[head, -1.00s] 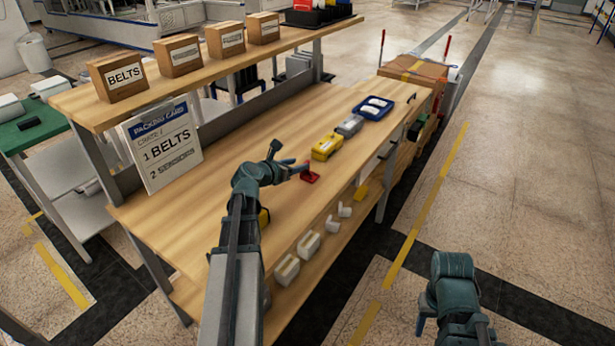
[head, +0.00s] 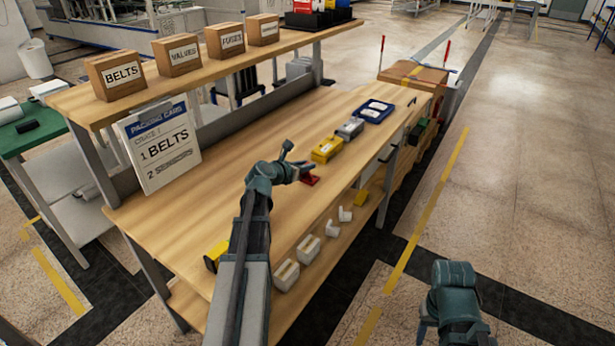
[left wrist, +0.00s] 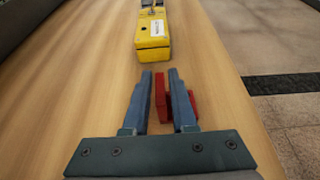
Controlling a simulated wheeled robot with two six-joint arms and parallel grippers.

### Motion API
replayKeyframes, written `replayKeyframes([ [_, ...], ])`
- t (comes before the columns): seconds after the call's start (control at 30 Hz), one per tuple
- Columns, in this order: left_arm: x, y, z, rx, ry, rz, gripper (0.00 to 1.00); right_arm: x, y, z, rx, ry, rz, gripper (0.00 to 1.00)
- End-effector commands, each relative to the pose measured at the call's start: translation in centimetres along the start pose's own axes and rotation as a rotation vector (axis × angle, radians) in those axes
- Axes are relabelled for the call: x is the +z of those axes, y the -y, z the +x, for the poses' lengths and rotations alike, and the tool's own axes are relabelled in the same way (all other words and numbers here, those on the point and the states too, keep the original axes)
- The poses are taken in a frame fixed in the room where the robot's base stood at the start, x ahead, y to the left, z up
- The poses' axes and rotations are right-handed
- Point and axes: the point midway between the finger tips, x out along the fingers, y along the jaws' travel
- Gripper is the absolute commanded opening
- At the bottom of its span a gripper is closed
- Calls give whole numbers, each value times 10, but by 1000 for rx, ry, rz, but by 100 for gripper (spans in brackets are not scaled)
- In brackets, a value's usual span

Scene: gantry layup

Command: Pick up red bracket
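The red bracket (head: 310,181) lies on the wooden bench top, near its front edge. In the left wrist view, one red part (left wrist: 160,98) stands between my fingers and another (left wrist: 193,104) shows beyond the right-hand finger. My left gripper (left wrist: 161,75) is open around the red upright part, with a narrow gap beside it; I cannot tell whether a finger touches it. In the head view my left gripper (head: 304,170) is low over the bench and partly hides the bracket. My right gripper (head: 424,326) is off the bench at the lower right, its fingers mostly hidden.
A yellow box (head: 326,149) stands just beyond the bracket and shows in the left wrist view (left wrist: 152,30). A grey box (head: 350,128) and a blue tray (head: 375,112) lie farther along. A shelf (head: 200,75) with cartons overhangs the back. Bench room left of my arm is mostly clear.

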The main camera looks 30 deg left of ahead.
Motion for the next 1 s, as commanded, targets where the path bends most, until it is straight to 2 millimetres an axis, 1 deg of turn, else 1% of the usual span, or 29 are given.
replayKeyframes([
  [0.03, 0, 0, 0, 0, 0, 0, 15, 0, 0, 0, 0, 0, 0, 50],
  [0.1, 0, 0, 0, 0, 0, 0, 2, 0, 0, 0, 0, 0, 0, 50],
  [0.13, 0, 0, 0, 0, 0, 0, 0, 0, 0, 0, 0, 0, 0, 50],
  [1.0, 0, 0, 0, 0, 0, 0, 0, 0, 0, 0, 0, 0, 0, 50],
])
